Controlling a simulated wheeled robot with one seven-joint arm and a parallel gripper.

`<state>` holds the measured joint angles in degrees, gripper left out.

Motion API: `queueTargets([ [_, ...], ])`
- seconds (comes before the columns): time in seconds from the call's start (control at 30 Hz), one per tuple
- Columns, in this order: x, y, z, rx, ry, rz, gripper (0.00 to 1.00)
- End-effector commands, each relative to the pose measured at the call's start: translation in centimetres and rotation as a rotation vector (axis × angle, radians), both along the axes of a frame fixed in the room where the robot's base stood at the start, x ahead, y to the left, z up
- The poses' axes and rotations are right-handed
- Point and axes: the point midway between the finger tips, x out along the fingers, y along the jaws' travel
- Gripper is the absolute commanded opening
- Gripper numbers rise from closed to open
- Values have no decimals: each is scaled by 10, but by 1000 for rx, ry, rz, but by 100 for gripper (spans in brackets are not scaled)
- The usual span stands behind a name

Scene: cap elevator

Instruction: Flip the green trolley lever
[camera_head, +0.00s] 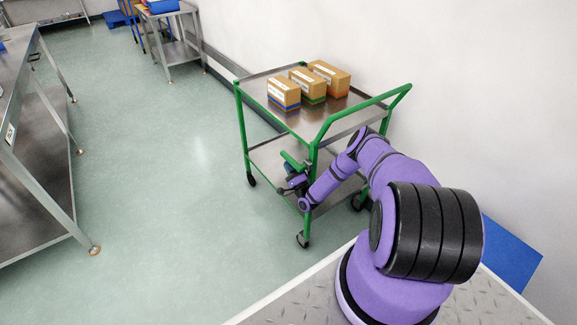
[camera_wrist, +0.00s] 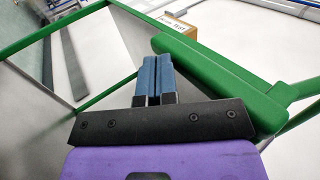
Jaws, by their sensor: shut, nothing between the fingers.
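The green trolley (camera_head: 244,128) stands against the wall, with a steel top shelf and a lower shelf. Its green lever (camera_head: 292,161) looks like a short thick bar near the front corner post, below the top shelf. In the wrist view the lever (camera_wrist: 222,82) runs diagonally down to the right, just right of my fingers. My gripper (camera_wrist: 159,60) is shut and empty, its blue fingers side by side. It lies close to the lever; I cannot tell whether they touch. In the head view my gripper (camera_head: 290,184) is small and partly hidden by my wrist.
Cardboard boxes (camera_head: 311,86) stand on the trolley's top shelf. A steel table (camera_head: 22,110) is at the left and a smaller one (camera_head: 178,48) at the back. A blue panel (camera_head: 511,254) lies at the lower right. The floor between trolley and left table is clear.

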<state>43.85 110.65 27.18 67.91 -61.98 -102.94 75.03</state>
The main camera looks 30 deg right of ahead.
Motion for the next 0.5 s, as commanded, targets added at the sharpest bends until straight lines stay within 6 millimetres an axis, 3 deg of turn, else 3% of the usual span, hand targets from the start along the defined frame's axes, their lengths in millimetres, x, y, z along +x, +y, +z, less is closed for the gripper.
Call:
queueTargets([
  [0.5,-70,-2,-49,1,3,1,0],
])
